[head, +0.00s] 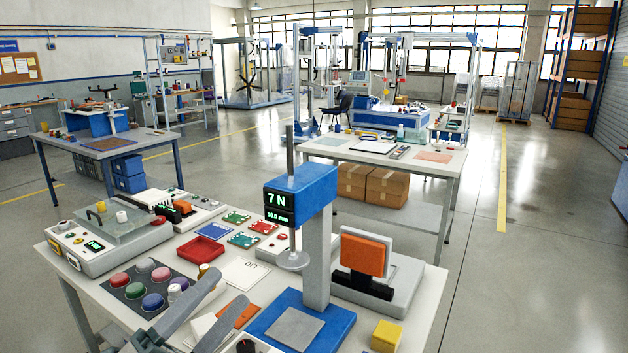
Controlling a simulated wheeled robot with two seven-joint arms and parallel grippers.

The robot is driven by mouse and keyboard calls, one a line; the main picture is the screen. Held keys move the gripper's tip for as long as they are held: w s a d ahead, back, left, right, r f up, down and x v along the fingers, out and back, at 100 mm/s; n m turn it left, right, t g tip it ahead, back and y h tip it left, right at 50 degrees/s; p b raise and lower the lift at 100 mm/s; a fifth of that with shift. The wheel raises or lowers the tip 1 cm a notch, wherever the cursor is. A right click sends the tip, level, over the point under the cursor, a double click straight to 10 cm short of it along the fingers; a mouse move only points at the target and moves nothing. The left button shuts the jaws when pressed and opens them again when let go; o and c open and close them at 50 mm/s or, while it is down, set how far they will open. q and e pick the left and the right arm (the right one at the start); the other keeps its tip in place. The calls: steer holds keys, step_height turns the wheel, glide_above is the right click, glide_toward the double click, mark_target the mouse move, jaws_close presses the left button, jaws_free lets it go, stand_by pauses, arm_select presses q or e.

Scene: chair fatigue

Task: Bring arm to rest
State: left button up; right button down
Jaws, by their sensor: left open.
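My left gripper (230,287) comes in at the bottom of the head view, over the front of the white table (421,323). Its two grey fingers point up and right and stand apart, with nothing seen between them. An orange piece (247,315) shows just right of the fingers, and I cannot tell its exact height relative to them. The blue press stand (318,200), with a display reading 7 N, stands right of the gripper. My right gripper is not in view.
Coloured round pads (152,301) on a dark mat lie left of the gripper. A red tray (201,251), small boards and a grey lidded device (108,240) stand behind. An orange-padded fixture (364,253) and a yellow block (386,336) are at right. Open floor (540,270) lies beyond.

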arm_select(q)
steer(key=s+a+f+n+g+y, duration=0.1)
steer(key=a+f+n+y, duration=0.5)
steer(key=f+n+y, duration=0.5)
steer(key=s+a+f+n+g+y, duration=0.1)
steer(key=s+a+f+n+y, duration=0.1)
steer(key=a+f+n+y, duration=0.65)
steer(key=s+d+f+n+g+h, duration=0.25)
steer(key=s+f+g, duration=0.35)
steer(key=s+f, duration=0.55)
steer(key=s+d+f+n+g+h, duration=0.1)
steer(key=s+d+f+n+g, duration=0.4)
steer(key=s+f, duration=0.7)
step_height(320, 180, down, 22)
steer(key=w+d+m, duration=0.1)
steer(key=w+m, duration=0.1)
steer(key=s+f, duration=0.5)
steer(key=f, duration=0.5)
steer(key=s+f, duration=0.6)
steer(key=f, duration=0.3)
steer(key=shift+a+f+m+g+h, duration=0.2)
steer(key=shift+f+m+g+h, duration=0.1)
steer(key=shift+f+g+h, duration=0.1)
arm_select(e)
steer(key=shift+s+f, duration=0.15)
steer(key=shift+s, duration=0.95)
